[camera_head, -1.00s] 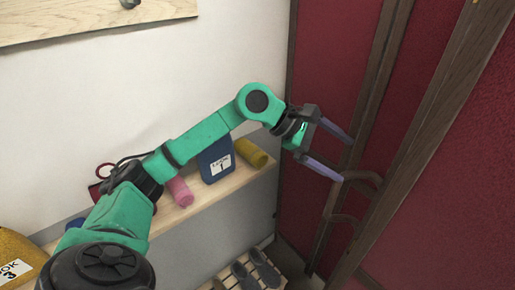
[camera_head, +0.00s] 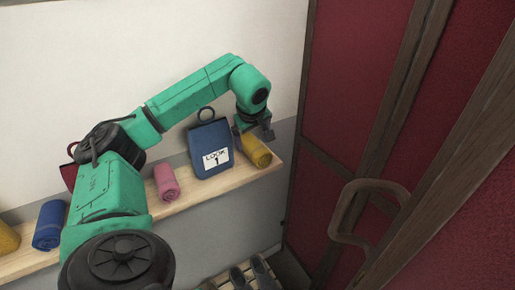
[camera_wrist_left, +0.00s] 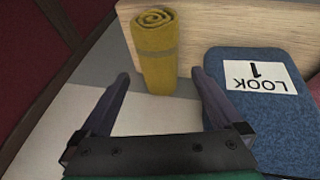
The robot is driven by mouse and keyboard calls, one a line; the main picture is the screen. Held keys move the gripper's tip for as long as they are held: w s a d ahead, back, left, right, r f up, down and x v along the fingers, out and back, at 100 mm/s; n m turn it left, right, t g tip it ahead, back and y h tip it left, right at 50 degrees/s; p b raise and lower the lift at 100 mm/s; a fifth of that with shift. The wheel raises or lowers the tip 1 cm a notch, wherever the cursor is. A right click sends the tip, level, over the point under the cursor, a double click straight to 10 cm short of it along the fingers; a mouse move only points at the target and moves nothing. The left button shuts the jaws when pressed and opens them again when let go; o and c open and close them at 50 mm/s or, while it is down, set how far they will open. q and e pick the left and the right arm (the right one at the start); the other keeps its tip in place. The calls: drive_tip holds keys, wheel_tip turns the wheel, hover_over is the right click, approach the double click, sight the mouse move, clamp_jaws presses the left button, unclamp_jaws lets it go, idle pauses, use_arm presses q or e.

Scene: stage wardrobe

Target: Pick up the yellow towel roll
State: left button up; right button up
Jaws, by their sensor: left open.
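The yellow towel roll (camera_head: 256,151) lies at the right end of the wooden shelf in the head view, partly hidden by my left gripper (camera_head: 256,134). My right gripper is not in view.
A blue case labelled LOOK 1 (camera_head: 210,149) stands close to the roll's left. A pink roll (camera_head: 166,182) and a blue roll (camera_head: 49,225) sit farther left on the shelf (camera_head: 188,199). Dark red panels with a wooden handle (camera_head: 343,213) stand to the right. Shoes (camera_head: 238,278) are below.

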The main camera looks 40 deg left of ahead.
sight(255, 144)
use_arm(q)
drive_tip(key=x, duration=0.1)
drive_tip(key=p+x, duration=0.1)
drive_tip(key=x, duration=0.2)
drive_tip(key=shift+w+d+f+p, duration=0.2)
drive_tip(key=shift+w+f+p, duration=0.05)
drive_tip(key=shift+w+p, duration=0.1)
drive_tip(key=shift+a+f, duration=0.15)
drive_tip(key=shift+f, duration=0.15)
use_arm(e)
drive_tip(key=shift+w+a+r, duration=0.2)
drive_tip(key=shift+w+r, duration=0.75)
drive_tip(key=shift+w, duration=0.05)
use_arm(q)
drive_tip(key=c, duration=1.2)
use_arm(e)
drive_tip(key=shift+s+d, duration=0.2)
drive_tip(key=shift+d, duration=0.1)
